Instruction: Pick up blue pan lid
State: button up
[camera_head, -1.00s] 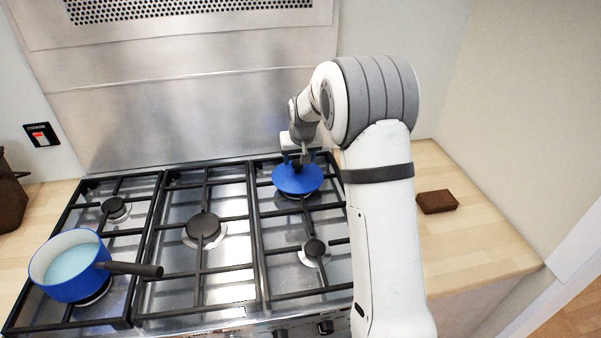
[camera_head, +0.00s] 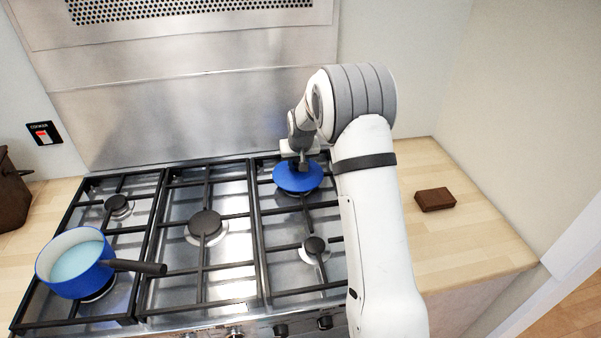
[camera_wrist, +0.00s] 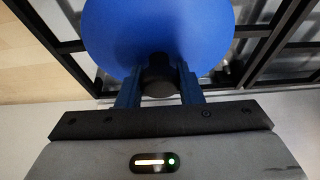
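The blue pan lid (camera_head: 298,179) rests on the back right burner grate. It fills the top of the wrist view (camera_wrist: 158,28), with its black knob (camera_wrist: 158,76) towards me. My gripper (camera_head: 298,165) is above the lid at its knob. In the wrist view, its two fingers (camera_wrist: 160,82) stand on either side of the knob and look closed against it. The lid shows no visible lift from the grate. The knob is mostly hidden by the fingers in the head view.
A blue saucepan (camera_head: 75,279) with pale contents sits on the front left burner, its dark handle pointing right. A brown block (camera_head: 435,199) lies on the right wooden counter. The steel backsplash (camera_head: 200,115) stands behind the hob. The middle burners are clear.

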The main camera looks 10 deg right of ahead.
jog(key=c, duration=0.5)
